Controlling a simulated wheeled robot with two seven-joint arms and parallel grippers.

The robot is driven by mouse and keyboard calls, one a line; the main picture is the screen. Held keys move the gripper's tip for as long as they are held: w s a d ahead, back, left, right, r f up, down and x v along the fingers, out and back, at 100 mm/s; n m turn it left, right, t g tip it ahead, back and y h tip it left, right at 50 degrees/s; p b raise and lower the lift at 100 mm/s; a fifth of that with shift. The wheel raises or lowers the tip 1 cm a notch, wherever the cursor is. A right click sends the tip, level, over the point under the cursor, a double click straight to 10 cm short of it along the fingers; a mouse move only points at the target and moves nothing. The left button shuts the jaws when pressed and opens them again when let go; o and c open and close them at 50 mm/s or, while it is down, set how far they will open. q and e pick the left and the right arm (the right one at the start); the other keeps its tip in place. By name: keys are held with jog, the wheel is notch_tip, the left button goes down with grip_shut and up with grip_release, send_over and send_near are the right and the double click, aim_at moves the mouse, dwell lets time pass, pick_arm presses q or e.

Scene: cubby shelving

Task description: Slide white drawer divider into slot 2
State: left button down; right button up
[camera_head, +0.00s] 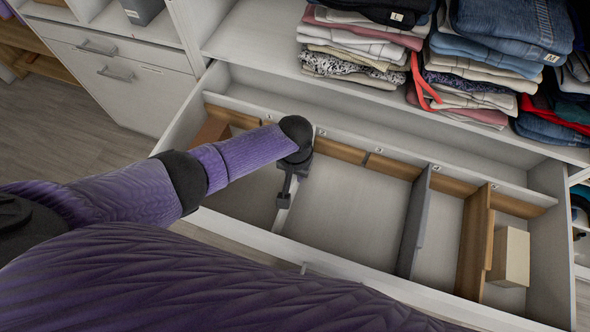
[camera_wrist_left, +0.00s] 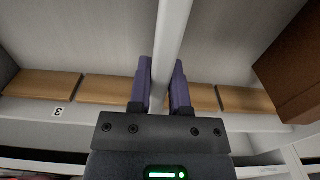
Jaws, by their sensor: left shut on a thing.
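The white drawer divider (camera_head: 282,216) stands front to back in the open drawer (camera_head: 345,262); it also shows in the left wrist view (camera_wrist_left: 173,35). My left gripper (camera_head: 287,187) is shut on its top edge, with one finger on each side. In the wrist view the gripper body hides the divider's end near the slotted wooden rail (camera_head: 338,150). A small tag (camera_head: 323,132) is on the back ledge near my gripper. A tag reading 3 (camera_wrist_left: 58,112) lies left of the divider in the wrist view. I cannot tell whether the divider is seated. My right gripper is not in view.
A grey divider (camera_head: 413,220) and a brown divider (camera_head: 475,240) stand to the right, with a beige box (camera_head: 512,257) in the end compartment. Another brown divider (camera_head: 211,131) is at the left. Folded clothes (camera_head: 350,45) sit on the shelf behind.

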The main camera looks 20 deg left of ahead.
pick_arm(q)
jog(key=shift+f, duration=0.4)
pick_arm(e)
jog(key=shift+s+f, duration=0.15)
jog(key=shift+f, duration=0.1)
pick_arm(q)
jog(key=shift+f+b, duration=0.2)
jog(key=shift+b, duration=0.2)
jog(key=shift+c, duration=2.4)
grip_release()
jog(key=shift+r, duration=0.1)
notch_tip(320, 180, up, 6)
jog(key=p, duration=0.4)
notch_tip(320, 180, up, 4)
jog(key=p, duration=0.2)
jog(key=shift+p, duration=0.35)
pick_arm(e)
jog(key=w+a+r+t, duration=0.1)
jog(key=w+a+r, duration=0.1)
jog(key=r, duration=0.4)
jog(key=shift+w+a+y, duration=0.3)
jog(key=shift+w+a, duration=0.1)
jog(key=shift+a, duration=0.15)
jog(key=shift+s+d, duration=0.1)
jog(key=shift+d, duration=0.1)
